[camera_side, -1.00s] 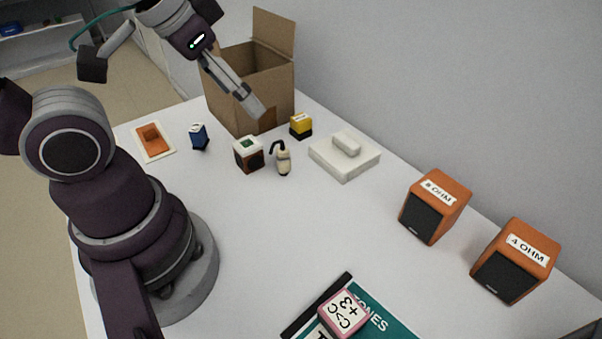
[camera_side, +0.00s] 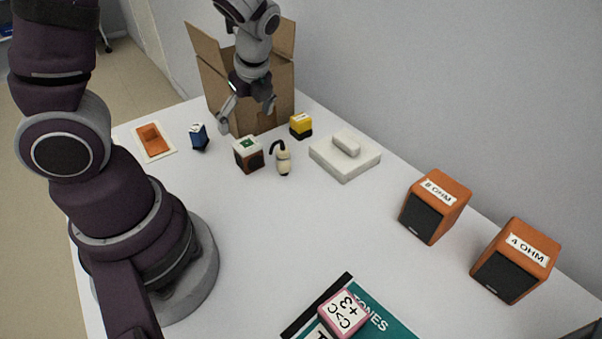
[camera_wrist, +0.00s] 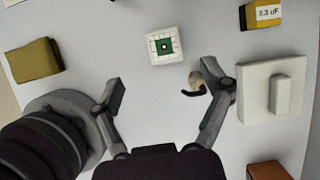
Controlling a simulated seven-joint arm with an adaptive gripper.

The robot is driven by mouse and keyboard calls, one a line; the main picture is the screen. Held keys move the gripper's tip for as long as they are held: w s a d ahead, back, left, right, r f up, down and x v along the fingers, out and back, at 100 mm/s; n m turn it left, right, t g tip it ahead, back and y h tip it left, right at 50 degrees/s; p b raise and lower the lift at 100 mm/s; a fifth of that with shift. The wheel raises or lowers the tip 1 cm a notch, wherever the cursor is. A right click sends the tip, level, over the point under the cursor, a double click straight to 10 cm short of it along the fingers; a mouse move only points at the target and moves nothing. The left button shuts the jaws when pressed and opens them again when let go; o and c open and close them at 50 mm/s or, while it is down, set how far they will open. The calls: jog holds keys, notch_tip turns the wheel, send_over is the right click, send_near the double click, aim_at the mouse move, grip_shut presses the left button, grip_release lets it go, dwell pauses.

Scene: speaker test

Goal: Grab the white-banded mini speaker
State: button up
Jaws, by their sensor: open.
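The mini speaker (camera_side: 248,154) is a small upright box with a white upper part, a green mark on top and a brown lower part with a dark front. It stands on the white table; in the wrist view its white top (camera_wrist: 164,46) shows from above. My gripper (camera_side: 247,112) points down above and behind the speaker in the side view, with its fingers spread and nothing between them. In the wrist view the open fingers (camera_wrist: 162,88) lie below the speaker in the picture, apart from it. The speaker's underside is hidden.
A cream object with a black hook (camera_side: 283,161) stands close right of the speaker. A white slab (camera_side: 345,168), yellow block (camera_side: 301,122), blue block (camera_side: 199,137) and open cardboard box (camera_side: 222,97) are around. An olive box (camera_wrist: 34,61) lies left. The table's middle is clear.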

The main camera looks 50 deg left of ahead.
aim_at(247, 143)
jog(key=x, duration=1)
jog(key=shift+w+f, duration=0.25)
jog(key=shift+f, duration=0.1)
jog(key=c, duration=1.3)
